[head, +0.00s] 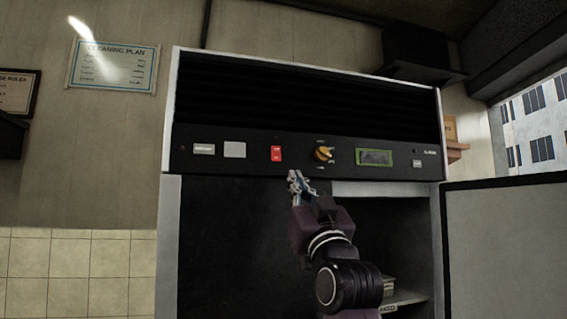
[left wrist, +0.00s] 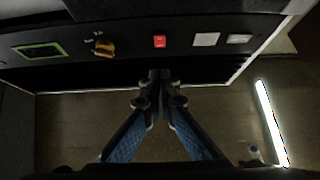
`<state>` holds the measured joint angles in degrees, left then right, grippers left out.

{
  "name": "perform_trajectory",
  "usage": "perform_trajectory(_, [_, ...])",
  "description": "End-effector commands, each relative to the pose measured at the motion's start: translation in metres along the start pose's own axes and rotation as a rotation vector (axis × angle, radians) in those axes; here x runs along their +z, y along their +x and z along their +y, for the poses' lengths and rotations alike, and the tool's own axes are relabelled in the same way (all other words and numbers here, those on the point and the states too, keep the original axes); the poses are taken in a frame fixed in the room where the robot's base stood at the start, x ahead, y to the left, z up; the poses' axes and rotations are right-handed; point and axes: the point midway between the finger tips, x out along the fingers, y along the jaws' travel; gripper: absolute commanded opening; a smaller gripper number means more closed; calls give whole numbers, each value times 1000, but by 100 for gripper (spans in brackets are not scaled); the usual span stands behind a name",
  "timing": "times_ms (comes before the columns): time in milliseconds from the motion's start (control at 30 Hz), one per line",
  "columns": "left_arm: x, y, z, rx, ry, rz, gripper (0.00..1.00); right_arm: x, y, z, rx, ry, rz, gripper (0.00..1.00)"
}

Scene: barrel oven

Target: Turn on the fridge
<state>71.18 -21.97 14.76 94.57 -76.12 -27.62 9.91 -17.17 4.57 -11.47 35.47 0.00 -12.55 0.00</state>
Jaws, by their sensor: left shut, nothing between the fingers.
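The fridge (head: 230,240) stands ahead, with a black control panel across it under a dark louvred top. On the panel are a small red switch (head: 276,153), a yellow knob (head: 323,154) to its right and a green-framed display (head: 374,157). My left gripper (head: 293,174) is shut and empty, just below the panel, between the switch and the knob in the head view. In the left wrist view the panel appears upside down, with the red switch (left wrist: 159,41) straight beyond the shut fingertips (left wrist: 160,76). Whether they touch the fridge is unclear. My right gripper is not in view.
An open fridge door (head: 505,250) extends at the right, and a shelf (head: 408,298) shows inside the compartment. Pale buttons (head: 235,149) sit left of the switch. A cleaning plan sign (head: 113,66) hangs on the left wall. A window (head: 538,125) is at the right.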

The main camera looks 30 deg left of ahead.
Motion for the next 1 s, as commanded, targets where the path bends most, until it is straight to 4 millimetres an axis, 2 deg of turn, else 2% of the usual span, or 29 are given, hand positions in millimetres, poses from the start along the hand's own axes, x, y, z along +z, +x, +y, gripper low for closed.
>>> perform_trajectory(167, [-2,10,0,0,3,0,0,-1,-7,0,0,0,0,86])
perform_trajectory(267, [-4,26,0,-1,2,0,0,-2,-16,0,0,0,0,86])
perform_trajectory(633, [-4,106,-1,-1,3,-2,0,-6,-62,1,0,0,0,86])
perform_trajectory(800, [17,121,0,1,5,-2,0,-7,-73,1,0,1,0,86])
perform_trajectory(1000, [28,128,0,1,2,-1,0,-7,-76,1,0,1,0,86])
